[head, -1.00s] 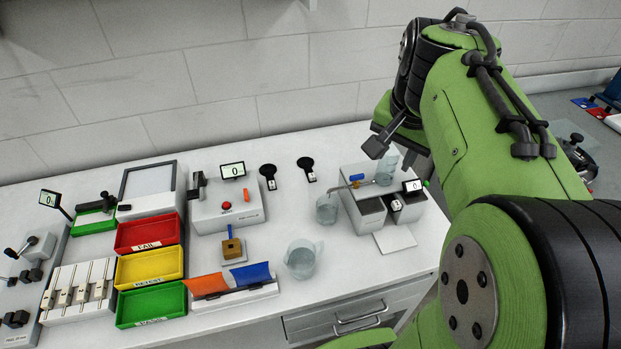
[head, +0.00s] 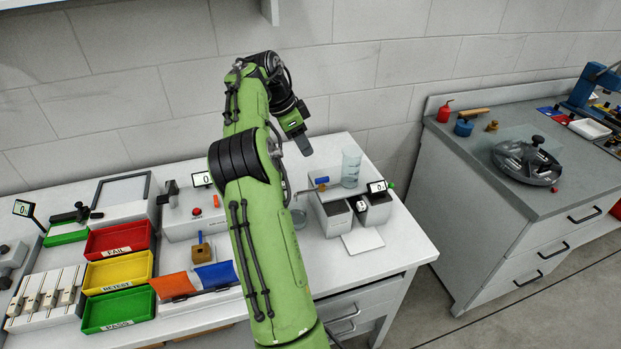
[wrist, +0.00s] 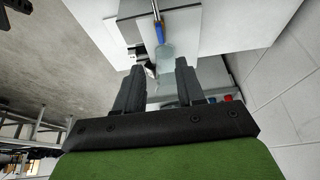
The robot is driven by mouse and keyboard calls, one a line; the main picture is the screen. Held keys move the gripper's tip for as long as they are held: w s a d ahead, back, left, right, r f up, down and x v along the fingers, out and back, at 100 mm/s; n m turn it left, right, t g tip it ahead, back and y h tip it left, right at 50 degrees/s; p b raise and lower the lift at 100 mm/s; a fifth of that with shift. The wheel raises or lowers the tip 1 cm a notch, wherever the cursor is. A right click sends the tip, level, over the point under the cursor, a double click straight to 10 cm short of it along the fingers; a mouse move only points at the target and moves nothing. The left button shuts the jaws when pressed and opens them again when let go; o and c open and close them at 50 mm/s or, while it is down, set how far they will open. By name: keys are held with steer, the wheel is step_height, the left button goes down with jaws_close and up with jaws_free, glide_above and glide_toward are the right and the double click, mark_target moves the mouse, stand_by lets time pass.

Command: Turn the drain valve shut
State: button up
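The drain valve shows as a small blue lever (head: 322,180) on a thin metal pipe (head: 304,190) at the left of a grey-white bench unit (head: 334,217). In the wrist view the blue lever (wrist: 160,34) lies ahead, beyond the fingertips and roughly in line with the pipe. A clear beaker (head: 351,168) stands on the unit just right of the lever. My gripper (head: 305,145) is above and behind the lever, apart from it. In the wrist view its two dark fingers (wrist: 157,72) are spread, with nothing held between them.
A clear jug (head: 299,216) under the pipe's end is partly hidden by my arm. Red, yellow and green trays (head: 119,272) fill the bench's left. A grey cabinet (head: 450,165) stands right, across a floor gap.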

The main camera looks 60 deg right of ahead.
mark_target(322, 178)
steer(key=b+x, duration=0.4)
steer(key=x, duration=0.8)
steer(key=shift+f, duration=0.4)
jaws_close()
